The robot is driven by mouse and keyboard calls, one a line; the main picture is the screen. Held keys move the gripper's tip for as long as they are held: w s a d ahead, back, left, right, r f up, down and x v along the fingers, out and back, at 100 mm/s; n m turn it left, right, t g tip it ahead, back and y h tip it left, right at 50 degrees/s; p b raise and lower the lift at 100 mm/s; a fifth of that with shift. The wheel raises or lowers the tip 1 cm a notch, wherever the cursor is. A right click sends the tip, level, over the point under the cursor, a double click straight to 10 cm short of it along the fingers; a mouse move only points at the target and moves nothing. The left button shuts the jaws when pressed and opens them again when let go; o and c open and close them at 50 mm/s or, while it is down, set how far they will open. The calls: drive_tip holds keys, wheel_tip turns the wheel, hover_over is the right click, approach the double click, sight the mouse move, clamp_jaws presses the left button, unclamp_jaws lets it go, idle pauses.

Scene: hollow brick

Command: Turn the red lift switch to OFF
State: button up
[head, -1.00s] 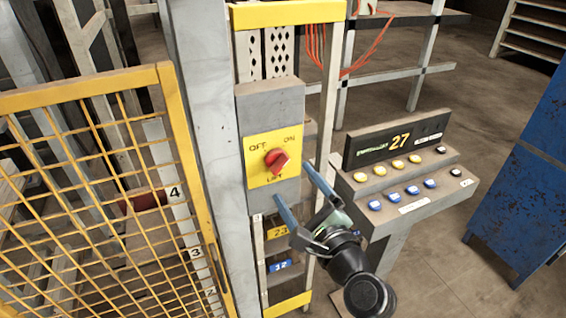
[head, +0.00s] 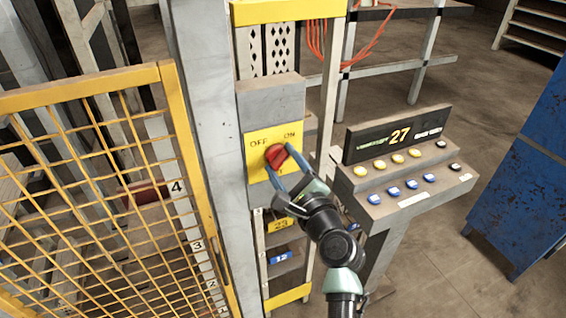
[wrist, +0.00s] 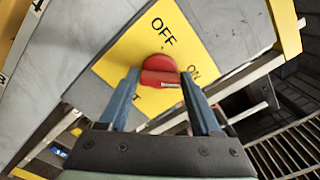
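The red lift switch (head: 275,154) is a rotary knob on a yellow plate (head: 257,144) marked OFF at upper left and ON at upper right. The plate is on a grey box fixed beside a pale post. My gripper (head: 280,158) has its two blue fingers spread, with their tips at either side of the knob. A white mark shows on the knob's handle. I cannot tell exactly which label the knob points to.
A yellow mesh gate (head: 95,190) stands at the left, next to the pale post (head: 205,150). A button console (head: 400,170) reading 27 is close to the right of my arm. A blue cabinet (head: 525,180) is at far right. Orange wires (head: 318,45) hang above.

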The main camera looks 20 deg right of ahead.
drive_tip(key=c, duration=0.9)
drive_tip(key=shift+f+n+b, duration=0.1)
drive_tip(key=shift+n+b, duration=0.3)
drive_tip(key=n+b, duration=1.5)
drive_tip(key=n, duration=0.1)
drive_tip(key=shift+n, duration=0.7)
drive_tip(key=o, duration=1.4)
